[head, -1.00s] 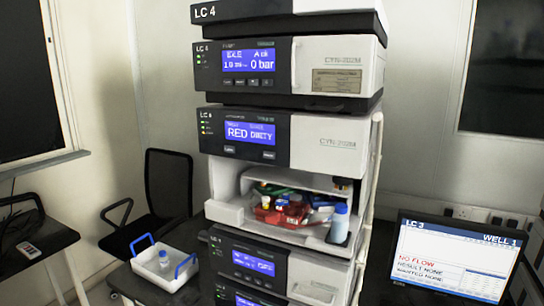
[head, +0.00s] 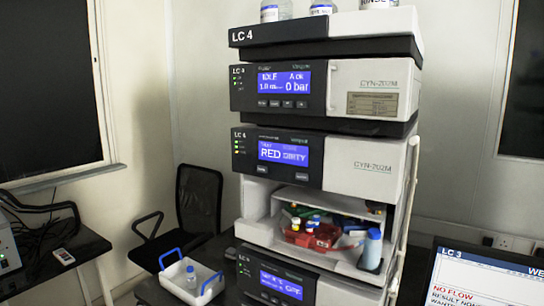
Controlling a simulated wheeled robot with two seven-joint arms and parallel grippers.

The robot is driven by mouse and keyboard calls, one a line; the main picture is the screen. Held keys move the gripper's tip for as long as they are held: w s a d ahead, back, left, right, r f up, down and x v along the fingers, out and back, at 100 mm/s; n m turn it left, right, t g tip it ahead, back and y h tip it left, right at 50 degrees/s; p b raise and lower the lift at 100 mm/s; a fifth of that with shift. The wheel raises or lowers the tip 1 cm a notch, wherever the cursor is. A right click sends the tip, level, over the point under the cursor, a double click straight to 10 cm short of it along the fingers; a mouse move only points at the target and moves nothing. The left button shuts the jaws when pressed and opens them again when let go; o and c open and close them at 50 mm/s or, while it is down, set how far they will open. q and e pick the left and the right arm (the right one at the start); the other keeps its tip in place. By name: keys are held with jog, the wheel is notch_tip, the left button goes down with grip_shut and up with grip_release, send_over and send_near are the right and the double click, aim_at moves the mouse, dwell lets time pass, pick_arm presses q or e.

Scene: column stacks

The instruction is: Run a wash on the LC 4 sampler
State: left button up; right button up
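The LC 4 stack stands in the middle of the head view, with its name on the top tray (head: 262,35). The sampler module (head: 340,170) is the one with an open bay below its front. Its blue display (head: 283,152) shows a line with RED and a word that looks like DIRTY. Two small buttons sit under the display, a left one (head: 269,168) and a right one (head: 301,177); their labels are too small to read. Neither of my grippers is in view.
The open bay holds a red tray (head: 313,237) with small coloured items and a blue-capped bottle (head: 371,250). The pump module (head: 285,83) above shows 0 bar. A white carrier (head: 190,282) with blue handles holds a vial. A monitor (head: 485,280) stands at right, a chair (head: 198,205) at left.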

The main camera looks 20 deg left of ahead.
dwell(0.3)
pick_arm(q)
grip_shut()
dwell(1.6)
